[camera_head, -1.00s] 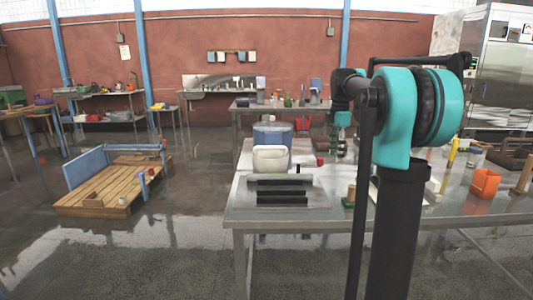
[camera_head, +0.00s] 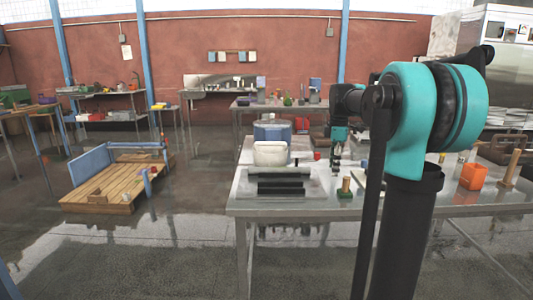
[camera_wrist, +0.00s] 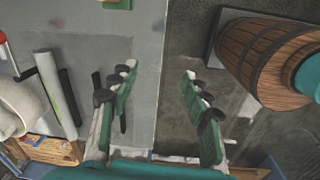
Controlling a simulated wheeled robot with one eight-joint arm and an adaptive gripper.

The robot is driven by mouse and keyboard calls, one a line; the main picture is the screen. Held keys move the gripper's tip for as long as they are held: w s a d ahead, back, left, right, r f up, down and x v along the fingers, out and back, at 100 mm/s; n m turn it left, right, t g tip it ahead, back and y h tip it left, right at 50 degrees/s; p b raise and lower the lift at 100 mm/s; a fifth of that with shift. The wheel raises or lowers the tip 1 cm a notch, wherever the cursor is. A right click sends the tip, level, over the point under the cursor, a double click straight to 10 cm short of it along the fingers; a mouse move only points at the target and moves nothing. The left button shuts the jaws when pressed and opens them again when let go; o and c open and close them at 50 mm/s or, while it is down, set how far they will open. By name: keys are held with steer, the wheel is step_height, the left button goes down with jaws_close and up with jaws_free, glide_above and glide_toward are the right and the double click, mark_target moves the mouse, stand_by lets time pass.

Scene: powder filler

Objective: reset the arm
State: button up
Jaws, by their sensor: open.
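My gripper (camera_head: 337,160) hangs over the far part of the metal table (camera_head: 280,210) in the head view, right of a white container (camera_head: 270,154). Below the gap in that view lies the edge between a light grey surface and a darker floor. My turquoise and black arm stands at the right of the head view and hides part of the table.
A blue pot (camera_head: 272,131), a black-slotted tray (camera_head: 280,186) and an orange box (camera_head: 473,177) stand on the table. A wooden barrel (camera_wrist: 255,55) is right of my fingers in the wrist view. A wooden platform (camera_head: 110,188) lies on open floor at the left.

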steer(key=s+a+f+m+t, duration=0.1)
steer(key=s+a+f+m, duration=0.1)
steer(key=s+f+m, duration=0.6)
steer(key=s+a+f+m+t, duration=0.2)
steer(key=s+f+m, duration=0.6)
steer(key=s+f, duration=0.9)
steer(key=s+a, duration=0.1)
steer(key=s, duration=0.1)
steer(key=shift+s+f+m+t, duration=0.3)
steer(key=shift+s+f, duration=0.05)
steer(key=shift+f, duration=0.05)
